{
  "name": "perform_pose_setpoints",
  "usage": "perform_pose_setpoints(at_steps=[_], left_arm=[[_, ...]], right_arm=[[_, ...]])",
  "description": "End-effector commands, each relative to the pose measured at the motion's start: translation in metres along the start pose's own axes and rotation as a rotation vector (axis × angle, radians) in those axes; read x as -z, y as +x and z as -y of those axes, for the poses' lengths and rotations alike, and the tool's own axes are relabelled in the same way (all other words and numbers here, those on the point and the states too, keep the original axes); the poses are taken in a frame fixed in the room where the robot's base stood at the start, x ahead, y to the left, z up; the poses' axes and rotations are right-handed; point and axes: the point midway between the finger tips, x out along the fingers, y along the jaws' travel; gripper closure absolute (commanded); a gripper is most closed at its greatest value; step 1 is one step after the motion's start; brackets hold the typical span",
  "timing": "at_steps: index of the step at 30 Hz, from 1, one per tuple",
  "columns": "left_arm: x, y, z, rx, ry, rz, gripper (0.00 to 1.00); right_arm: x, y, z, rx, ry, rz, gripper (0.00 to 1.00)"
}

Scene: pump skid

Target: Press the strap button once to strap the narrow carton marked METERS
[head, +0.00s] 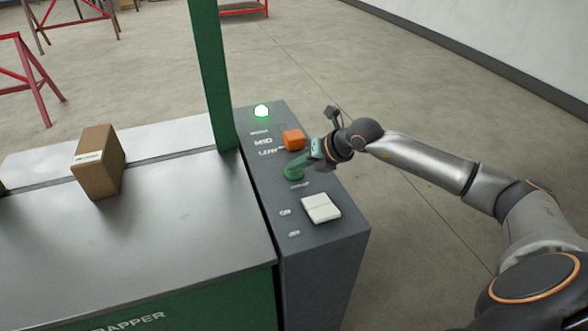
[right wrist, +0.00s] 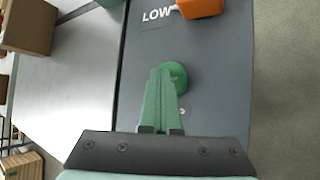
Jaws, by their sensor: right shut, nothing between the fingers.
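A narrow brown carton (head: 99,165) with a small pale label stands on the steel top of the green strapper; the label is too small to read. It also shows at the upper left of the right wrist view (right wrist: 29,24). A round green button (head: 291,175) is on the grey control panel (head: 322,248); it also shows in the right wrist view (right wrist: 176,74). My right gripper (head: 302,163) is shut and empty, its green fingers pointing down at the button and partly covering it. Whether the tips touch the button I cannot tell. My left gripper is not in view.
An orange knob (head: 294,139) sits by the MID and LOW marks, close to my right gripper. A white rocker switch (head: 321,207) is nearer the panel's front. A green post (head: 210,75) rises beside the panel.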

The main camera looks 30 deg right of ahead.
Motion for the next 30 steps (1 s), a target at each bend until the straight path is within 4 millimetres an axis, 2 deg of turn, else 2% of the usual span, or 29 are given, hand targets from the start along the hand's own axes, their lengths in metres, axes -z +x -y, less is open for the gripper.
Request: perform_pose_setpoints(at_steps=[13,25,30], left_arm=[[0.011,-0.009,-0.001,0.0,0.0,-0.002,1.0],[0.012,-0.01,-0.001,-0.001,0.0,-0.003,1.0],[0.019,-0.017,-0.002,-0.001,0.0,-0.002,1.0]], right_arm=[[-0.008,-0.013,-0.009,0.001,0.0,-0.003,1.0],[-0.01,-0.015,-0.011,0.001,0.0,-0.001,1.0],[-0.017,-0.024,-0.018,0.0,-0.001,0.0,1.0]])
